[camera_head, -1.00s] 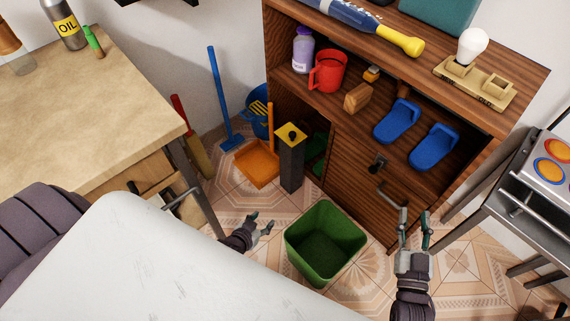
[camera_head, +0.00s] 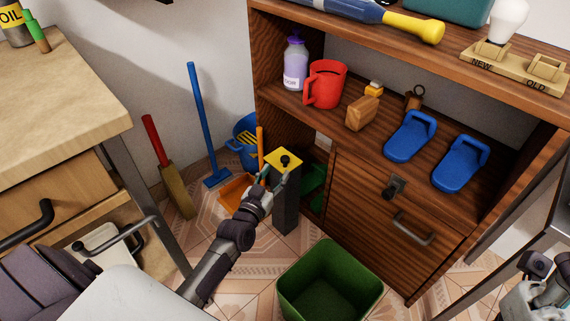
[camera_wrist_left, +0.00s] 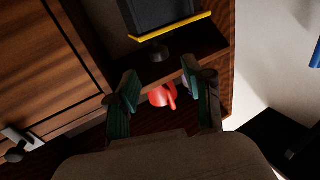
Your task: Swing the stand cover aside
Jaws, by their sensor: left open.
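The stand (camera_head: 286,208) is a dark square post on the floor beside the wooden cabinet. Its cover (camera_head: 277,158) is a flat yellow plate with a black knob (camera_head: 285,161), and it sits on top of the post. My left gripper (camera_head: 276,178) is open at the near side of the cover, just short of the knob. In the left wrist view, the knob (camera_wrist_left: 160,50) points toward the gap between the two spread fingers (camera_wrist_left: 162,88), with nothing between them. My right gripper (camera_head: 548,265) is partly in view at the lower right, and its opening is unclear.
The wooden cabinet (camera_head: 350,215) stands close on the right, with a red mug (camera_head: 324,86) and blue slippers on its shelf. A green bin (camera_head: 330,285) stands in front.

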